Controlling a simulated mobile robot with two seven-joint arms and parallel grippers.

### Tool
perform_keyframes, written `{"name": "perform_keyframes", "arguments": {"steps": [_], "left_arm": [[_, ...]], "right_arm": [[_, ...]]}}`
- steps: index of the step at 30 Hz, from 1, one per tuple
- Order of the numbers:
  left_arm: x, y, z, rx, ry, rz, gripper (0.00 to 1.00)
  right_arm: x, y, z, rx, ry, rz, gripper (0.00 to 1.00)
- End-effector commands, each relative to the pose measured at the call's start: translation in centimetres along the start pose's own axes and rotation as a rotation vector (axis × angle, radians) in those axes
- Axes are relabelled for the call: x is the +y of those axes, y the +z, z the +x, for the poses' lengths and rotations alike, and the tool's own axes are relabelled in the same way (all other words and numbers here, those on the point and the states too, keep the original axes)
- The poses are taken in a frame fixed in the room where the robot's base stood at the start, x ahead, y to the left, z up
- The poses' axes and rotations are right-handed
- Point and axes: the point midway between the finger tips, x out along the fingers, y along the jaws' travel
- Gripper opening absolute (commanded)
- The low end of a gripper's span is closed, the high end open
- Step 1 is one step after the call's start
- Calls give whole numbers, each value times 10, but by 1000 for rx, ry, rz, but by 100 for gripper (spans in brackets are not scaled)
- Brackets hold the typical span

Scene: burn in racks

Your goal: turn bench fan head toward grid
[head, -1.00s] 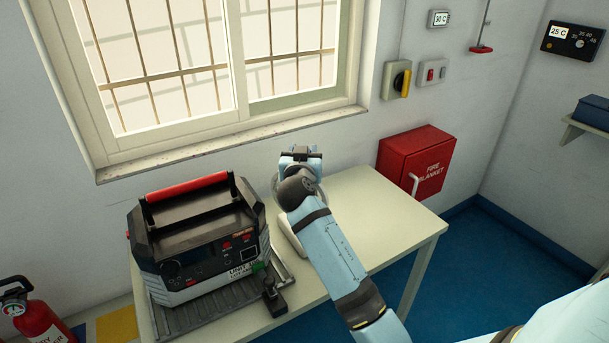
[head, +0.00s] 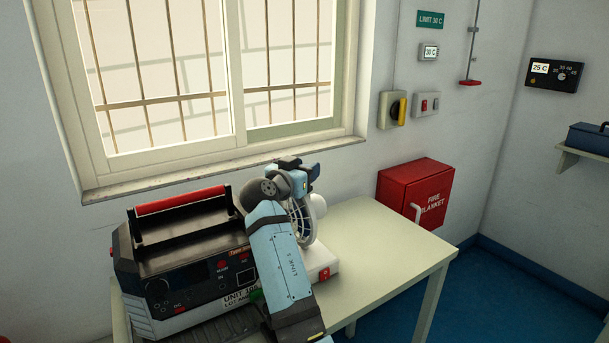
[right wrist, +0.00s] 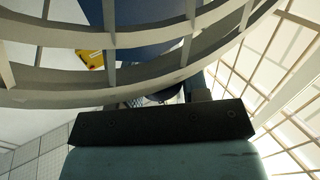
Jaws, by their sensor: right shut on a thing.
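The bench fan stands on the cream table beside the power unit. Its white base with a red switch (head: 325,272) shows right of my arm. Its pale caged head (head: 304,228) is seen nearly edge-on, with the cage toward the left and the round motor housing (head: 318,205) on the right. My right gripper (head: 302,178) is at the top of the head, shut on the fan cage. In the right wrist view the cage ribs (right wrist: 150,42) cross close in front of the gripper (right wrist: 160,122). The barred window grid (head: 180,75) is behind the table. My left gripper is out of view.
A black and grey power unit with a red handle (head: 182,200) stands close on the left, partly behind my arm. The table's right part (head: 390,245) is clear.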

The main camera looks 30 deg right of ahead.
Motion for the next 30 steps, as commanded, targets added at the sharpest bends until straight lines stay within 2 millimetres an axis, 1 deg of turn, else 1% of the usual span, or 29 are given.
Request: {"name": "perform_keyframes", "arguments": {"steps": [1,9,10,11,12,13,20,23,26,29,30], "left_arm": [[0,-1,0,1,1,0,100],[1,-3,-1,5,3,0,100],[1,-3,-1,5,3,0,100],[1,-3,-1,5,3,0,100],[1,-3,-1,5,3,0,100],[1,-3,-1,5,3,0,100],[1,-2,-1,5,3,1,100],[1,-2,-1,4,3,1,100],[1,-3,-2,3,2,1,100],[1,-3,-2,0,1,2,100],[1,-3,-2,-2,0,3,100]], "right_arm": [[0,-3,1,4,1,3,0],[0,-4,1,5,0,3,0],[0,-4,1,5,0,3,44],[0,-4,1,5,0,3,51],[0,-4,1,5,0,3,60],[0,-3,1,4,0,3,65],[0,-2,0,3,0,2,65],[0,-5,0,2,0,3,65],[0,-16,0,3,0,5,65],[0,-36,0,3,-1,8,65],[0,-45,0,3,-1,7,65]]}}
